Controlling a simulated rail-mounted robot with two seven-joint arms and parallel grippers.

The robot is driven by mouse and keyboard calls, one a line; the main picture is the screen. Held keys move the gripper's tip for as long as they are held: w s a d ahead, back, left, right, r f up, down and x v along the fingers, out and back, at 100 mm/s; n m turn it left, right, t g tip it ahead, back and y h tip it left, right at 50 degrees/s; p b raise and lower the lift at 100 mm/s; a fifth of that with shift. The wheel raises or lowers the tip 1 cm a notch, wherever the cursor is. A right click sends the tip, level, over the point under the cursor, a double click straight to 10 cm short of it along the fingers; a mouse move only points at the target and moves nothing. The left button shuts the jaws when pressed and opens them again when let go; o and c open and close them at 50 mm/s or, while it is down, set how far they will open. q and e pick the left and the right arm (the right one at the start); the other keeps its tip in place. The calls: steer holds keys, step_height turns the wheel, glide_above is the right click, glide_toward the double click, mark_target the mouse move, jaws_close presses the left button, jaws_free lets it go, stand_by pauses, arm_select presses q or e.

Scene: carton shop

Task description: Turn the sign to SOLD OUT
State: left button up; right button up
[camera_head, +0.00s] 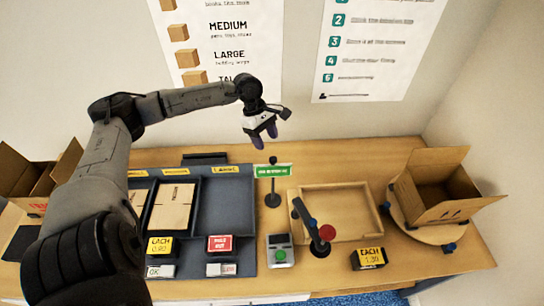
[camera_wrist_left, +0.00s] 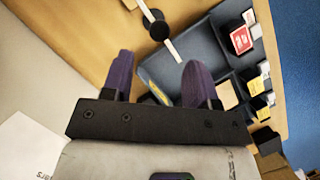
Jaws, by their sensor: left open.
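A small green sign (camera_head: 273,170) with white lettering stands on a thin black post with a round base (camera_head: 272,200), near the back middle of the table. Its lettering is too small to read surely. From above in the left wrist view, it looks like a thin pale strip (camera_wrist_left: 172,45) beside a dark round base (camera_wrist_left: 159,30). My left gripper (camera_head: 265,137) is open and empty, pointing down just above and behind the sign, apart from it. Its two purple fingers also show in the left wrist view (camera_wrist_left: 160,62). My right gripper is not in view.
A dark tray (camera_head: 240,190) holding flat cartons (camera_head: 173,207) lies left of the sign. A red card (camera_head: 220,243) and yellow price tags stand in front. A cardboard tray (camera_head: 345,195), a red-knobbed lever (camera_head: 327,232) and an open box (camera_head: 440,190) are to the right.

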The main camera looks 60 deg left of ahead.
mark_target(273, 159)
arm_select(q)
steer(key=shift+p+x, duration=0.4)
steer(key=shift+x, duration=3.2)
steer(key=c, duration=0.9)
